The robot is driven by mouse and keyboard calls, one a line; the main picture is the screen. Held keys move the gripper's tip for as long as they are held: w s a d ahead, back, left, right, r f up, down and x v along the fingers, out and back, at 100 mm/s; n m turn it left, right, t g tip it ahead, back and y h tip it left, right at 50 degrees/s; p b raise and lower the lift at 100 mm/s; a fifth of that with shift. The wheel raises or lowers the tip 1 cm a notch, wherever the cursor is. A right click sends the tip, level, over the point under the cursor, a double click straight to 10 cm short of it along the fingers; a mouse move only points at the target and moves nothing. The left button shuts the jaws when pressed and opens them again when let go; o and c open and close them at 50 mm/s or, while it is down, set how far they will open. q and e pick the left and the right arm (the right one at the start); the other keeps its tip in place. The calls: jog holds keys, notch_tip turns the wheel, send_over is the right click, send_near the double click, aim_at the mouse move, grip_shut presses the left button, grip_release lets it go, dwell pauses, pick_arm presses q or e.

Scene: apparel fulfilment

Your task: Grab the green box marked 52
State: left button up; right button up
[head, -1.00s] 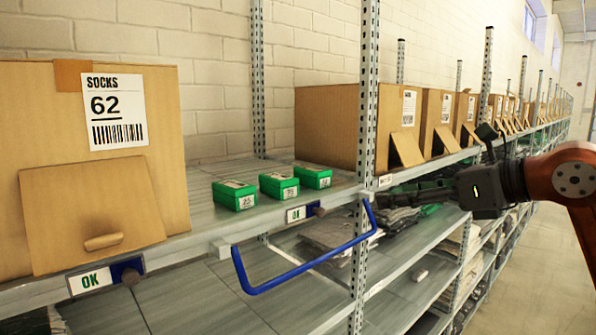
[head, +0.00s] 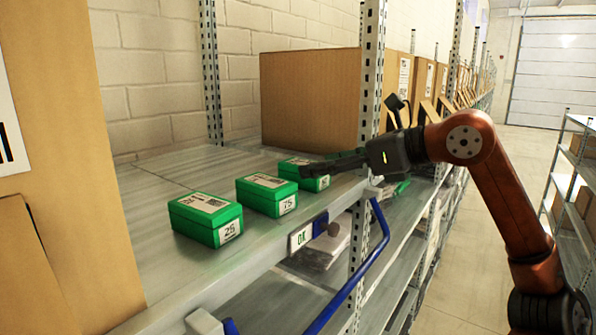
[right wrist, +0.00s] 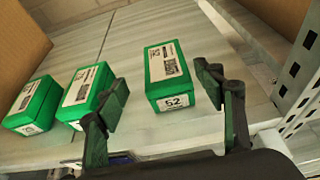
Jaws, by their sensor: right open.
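The green box marked 52 (right wrist: 167,72) stands on the grey shelf in the right wrist view, its white number label facing my gripper. It is the farthest of three green boxes in the head view (head: 296,166), where a dark finger partly covers its label. My right gripper (right wrist: 161,80) is open, with one finger on each side of the box's line in the wrist view. A gap shows between the box and the right finger; I cannot tell whether either finger touches it. In the head view the right gripper (head: 318,166) reaches in from the right at shelf height. My left gripper is out of view.
Green boxes marked 75 (head: 267,193) and 25 (head: 206,217) stand to the left; the left finger is close to box 75. A brown carton (head: 310,100) stands behind, a metal post (head: 371,75) to the right. A blue rail (head: 352,275) runs below the shelf edge.

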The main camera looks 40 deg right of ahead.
aim_at(307, 163)
jog(key=shift+w+f, duration=0.35)
jog(key=shift+w, duration=0.4)
jog(key=p+x, duration=0.1)
jog(key=x, duration=0.2)
jog(key=shift+w+d+p, duration=0.15)
jog(key=shift+w+p, duration=0.2)
jog(key=shift+p, duration=0.05)
jog(key=shift+w+f, duration=0.15)
jog(key=shift+w, duration=0.1)
jog(key=shift+s, duration=0.1)
jog(key=c, duration=0.3)
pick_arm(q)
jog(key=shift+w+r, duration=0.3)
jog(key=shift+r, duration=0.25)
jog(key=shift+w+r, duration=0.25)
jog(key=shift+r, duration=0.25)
pick_arm(e)
jog(key=c, duration=1)
